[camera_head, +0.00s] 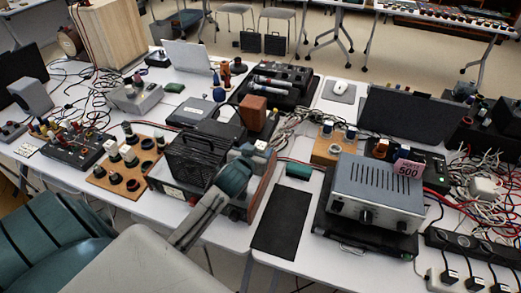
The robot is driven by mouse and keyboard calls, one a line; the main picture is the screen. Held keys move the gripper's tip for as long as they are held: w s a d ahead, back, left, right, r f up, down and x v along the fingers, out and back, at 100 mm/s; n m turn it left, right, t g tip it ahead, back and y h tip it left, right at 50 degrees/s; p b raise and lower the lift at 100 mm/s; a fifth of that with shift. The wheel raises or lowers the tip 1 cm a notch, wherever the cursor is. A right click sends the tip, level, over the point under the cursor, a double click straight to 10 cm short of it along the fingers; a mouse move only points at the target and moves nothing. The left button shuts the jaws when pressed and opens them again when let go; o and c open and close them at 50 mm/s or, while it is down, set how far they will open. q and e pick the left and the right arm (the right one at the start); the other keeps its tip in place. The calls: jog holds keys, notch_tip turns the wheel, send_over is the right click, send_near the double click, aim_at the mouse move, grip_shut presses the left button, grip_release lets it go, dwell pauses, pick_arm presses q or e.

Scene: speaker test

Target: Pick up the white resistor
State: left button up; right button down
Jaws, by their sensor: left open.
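A small white block (261,146) shows just beyond my left gripper (248,158); it looks like the white resistor, but it is too small to be sure. My left arm reaches in from the lower left, and its gripper is open beside a black ribbed device (192,158) on the table. The fingers are small and partly merge with the clutter, so I cannot tell whether they touch the block. My right gripper is out of view.
A grey power supply (375,190) marked with a pink 500 tag stands to the right. A black mat (282,218) lies clear between. A wooden board (128,168) with round parts is at left. Tangled cables (478,160) fill the right side.

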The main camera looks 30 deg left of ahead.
pick_arm(q)
jog(key=shift+x, duration=1.5)
jog(key=shift+d, duration=0.1)
jog(key=c, duration=1.1)
jog(key=shift+r, duration=0.1)
